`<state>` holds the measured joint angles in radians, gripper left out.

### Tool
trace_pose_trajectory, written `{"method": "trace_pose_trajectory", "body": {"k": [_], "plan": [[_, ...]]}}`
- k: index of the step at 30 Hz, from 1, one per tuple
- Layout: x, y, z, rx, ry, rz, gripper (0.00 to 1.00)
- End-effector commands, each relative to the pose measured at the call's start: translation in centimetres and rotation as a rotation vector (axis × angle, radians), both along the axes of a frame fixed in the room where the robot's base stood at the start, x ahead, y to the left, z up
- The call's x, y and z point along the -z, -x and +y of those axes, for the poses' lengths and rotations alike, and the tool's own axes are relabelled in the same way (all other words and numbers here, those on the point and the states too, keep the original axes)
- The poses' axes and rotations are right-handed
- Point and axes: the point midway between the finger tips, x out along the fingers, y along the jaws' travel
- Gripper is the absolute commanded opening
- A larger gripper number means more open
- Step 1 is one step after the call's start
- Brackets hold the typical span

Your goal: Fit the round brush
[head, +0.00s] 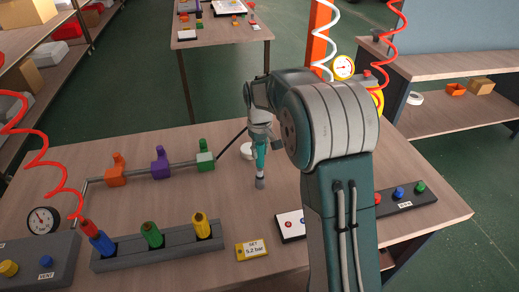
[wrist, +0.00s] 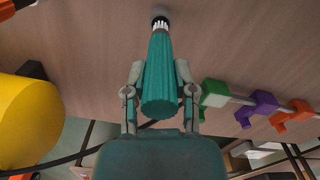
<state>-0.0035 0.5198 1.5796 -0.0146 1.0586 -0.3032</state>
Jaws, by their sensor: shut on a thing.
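The round brush (wrist: 160,75) has a ribbed teal handle and a short ring of pale bristles (wrist: 161,28) at its far end. My gripper (wrist: 160,98) is shut on it, with one finger on each side of the handle. In the head view the brush (head: 261,158) hangs upright below my gripper (head: 262,138), over the middle of the wooden table. Its grey lower end is close to the tabletop; I cannot tell whether they touch. My arm hides part of the table to the right.
A bar carries orange (head: 115,171), purple (head: 160,163) and green (head: 205,157) pieces left of the brush. A grey rack (head: 160,248) with red-blue, green and yellow handles stands in front. A yellow gauge card (head: 251,250) lies nearby. A button box (head: 405,200) sits at right.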

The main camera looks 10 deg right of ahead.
Motion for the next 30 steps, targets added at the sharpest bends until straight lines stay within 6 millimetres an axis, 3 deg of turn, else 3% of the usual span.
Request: {"method": "trace_pose_trajectory", "body": {"k": [13,30], "plan": [[0.1,0.0,0.0,0.000,0.000,0.000,0.00],[1.5,0.0,0.0,0.000,0.000,0.001,0.00]]}}
